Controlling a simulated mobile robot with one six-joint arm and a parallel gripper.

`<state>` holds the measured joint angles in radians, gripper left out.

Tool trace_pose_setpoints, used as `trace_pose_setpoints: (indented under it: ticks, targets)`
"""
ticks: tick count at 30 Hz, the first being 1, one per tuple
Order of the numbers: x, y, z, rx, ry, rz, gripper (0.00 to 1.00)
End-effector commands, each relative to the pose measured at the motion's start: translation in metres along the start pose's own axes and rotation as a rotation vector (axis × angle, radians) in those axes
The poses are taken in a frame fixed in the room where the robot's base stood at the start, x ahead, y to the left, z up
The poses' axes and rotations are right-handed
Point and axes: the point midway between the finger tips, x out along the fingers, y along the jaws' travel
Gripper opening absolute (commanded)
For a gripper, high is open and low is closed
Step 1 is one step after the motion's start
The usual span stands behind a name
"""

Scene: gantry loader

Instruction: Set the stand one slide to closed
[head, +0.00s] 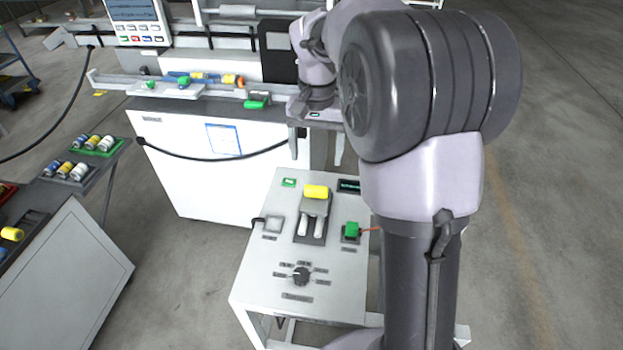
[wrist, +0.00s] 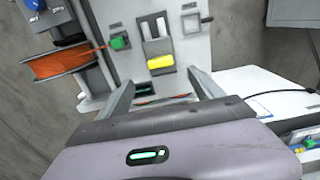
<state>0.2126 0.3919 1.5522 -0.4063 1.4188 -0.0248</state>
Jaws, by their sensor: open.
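My gripper (head: 316,147) is open and empty, fingers pointing down beyond the far edge of a small control stand (head: 262,255). In the wrist view my gripper (wrist: 160,82) has its fingers apart, with the yellow handle (wrist: 160,62) of a two-armed lever between and beyond them. That yellow handle (head: 316,191) is at the far end of its dark plate, with two pale arms toward the near side. A green block (head: 351,229) sits to its right and a rotary knob (head: 301,276) in front. No readable label tells me which part is the stand one slide.
A white machine cabinet (head: 190,170) stands behind the control stand, with a rail and green parts (head: 257,101) on top. A side bench (head: 75,265) with coloured cylinders is at left. An orange cable reel (wrist: 65,66) shows in the wrist view. Open floor lies at right.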

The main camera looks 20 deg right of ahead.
Motion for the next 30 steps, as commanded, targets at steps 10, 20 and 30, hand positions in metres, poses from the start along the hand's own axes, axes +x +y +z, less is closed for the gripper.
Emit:
trace_pose_setpoints:
  ticks: [10, 20, 30]
  targets:
    - [0.088, 0.0, 0.001, 0.0, -0.003, 0.001, 0.76]
    - [0.114, 0.0, 0.0, 0.0, 0.001, -0.001, 0.76]
    - [0.114, 0.0, 0.0, 0.0, 0.001, -0.001, 0.45]
